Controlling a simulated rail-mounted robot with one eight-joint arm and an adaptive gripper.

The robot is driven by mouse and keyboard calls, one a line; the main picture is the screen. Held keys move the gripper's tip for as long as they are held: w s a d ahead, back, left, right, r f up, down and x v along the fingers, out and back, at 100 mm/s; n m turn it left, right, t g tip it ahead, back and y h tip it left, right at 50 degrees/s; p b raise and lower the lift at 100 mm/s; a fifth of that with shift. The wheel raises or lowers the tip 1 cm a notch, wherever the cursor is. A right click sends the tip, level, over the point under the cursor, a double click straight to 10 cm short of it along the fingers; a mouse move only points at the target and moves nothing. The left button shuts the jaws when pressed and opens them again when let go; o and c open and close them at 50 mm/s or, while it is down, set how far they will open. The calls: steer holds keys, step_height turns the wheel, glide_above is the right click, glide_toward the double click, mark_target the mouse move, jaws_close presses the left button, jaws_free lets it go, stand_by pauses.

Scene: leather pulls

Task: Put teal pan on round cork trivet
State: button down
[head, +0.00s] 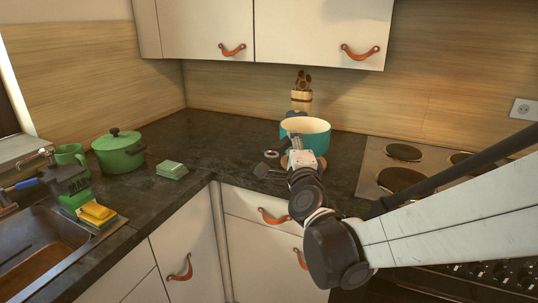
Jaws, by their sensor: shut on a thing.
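The teal pan (318,138), teal outside with a pale inside, is upright near the back of the counter. My gripper (295,142) is at its near left side and shut on it; the fingers are small and partly hidden by my arm. A tan edge, apparently the round cork trivet (284,161), shows low beside my gripper, under or just in front of the pan. Most of it is hidden, and I cannot tell whether the pan touches it.
A wooden utensil holder (301,99) stands behind the pan. A small ring (271,154) lies to the left. The stove (372,165) is to the right. A green pot (119,152), a green box (172,170) and the sink (45,255) are at left. Dark counter is free between.

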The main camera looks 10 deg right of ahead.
steer(key=w+f, duration=0.1)
steer(key=w, duration=0.2)
steer(key=w+d+f+b, duration=0.1)
steer(key=w+f, duration=0.1)
steer(key=w+d+f+b, duration=0.1)
steer(key=w+f, duration=0.1)
steer(key=w, duration=0.1)
steer(key=shift+w+d+f, duration=0.2)
steer(key=shift+w+d, duration=0.05)
steer(key=shift+w, duration=0.05)
steer(key=shift+f+b, duration=0.6)
steer(key=shift+f, duration=1.5)
steer(key=c, duration=1.6)
jaws_free()
steer(key=shift+s, duration=0.15)
